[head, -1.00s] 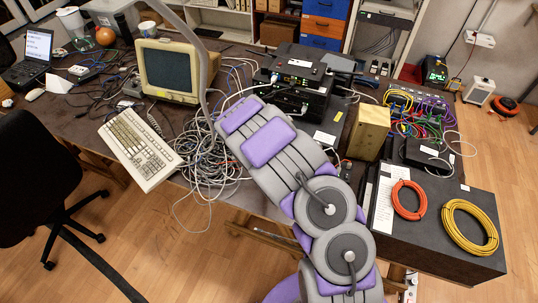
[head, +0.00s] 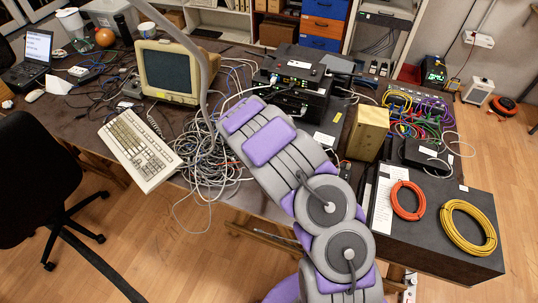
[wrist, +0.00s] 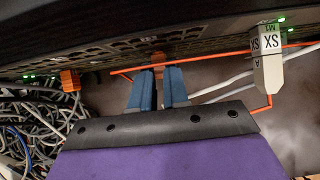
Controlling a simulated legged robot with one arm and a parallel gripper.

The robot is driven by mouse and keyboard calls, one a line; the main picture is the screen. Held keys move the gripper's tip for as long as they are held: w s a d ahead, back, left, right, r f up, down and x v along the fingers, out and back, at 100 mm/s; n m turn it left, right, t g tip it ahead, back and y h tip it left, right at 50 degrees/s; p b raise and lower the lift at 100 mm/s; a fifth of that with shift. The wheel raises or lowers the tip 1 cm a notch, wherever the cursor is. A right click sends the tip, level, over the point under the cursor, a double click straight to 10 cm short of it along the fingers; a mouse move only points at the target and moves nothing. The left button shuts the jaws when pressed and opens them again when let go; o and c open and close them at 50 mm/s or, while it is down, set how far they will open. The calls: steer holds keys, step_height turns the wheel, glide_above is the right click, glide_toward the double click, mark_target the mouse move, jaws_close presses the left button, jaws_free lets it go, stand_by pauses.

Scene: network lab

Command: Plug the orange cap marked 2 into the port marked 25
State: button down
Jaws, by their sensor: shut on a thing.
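My gripper (wrist: 159,88) has two blue fingers, close together below the front of a dark rack device (wrist: 130,45) in the wrist view. Their tips are shut on an orange cap (wrist: 160,60), which sits right against or very near the device's lower edge; I cannot tell whether it is inside a port. Its number is not readable. A second orange cap or plug (wrist: 70,80) is at the left by the device edge. Port numbers, including 25, cannot be read. In the head view the black device stack (head: 300,75) stands on the table; my gripper is hidden there.
An orange cable (wrist: 215,55) runs along the device front, and a white labelled connector (wrist: 269,60) hangs to the right. Tangled grey cables (wrist: 35,120) lie at the left. The wooden block (head: 368,133) and coiled orange cable (head: 408,200) are right of my arm.

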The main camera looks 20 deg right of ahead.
steer(key=shift+w, duration=0.1)
steer(key=c, duration=1)
jaws_free()
steer(key=shift+c, duration=0.2)
steer(key=p+v, duration=0.5)
steer(key=v, duration=1.2)
steer(key=shift+r, duration=0.1)
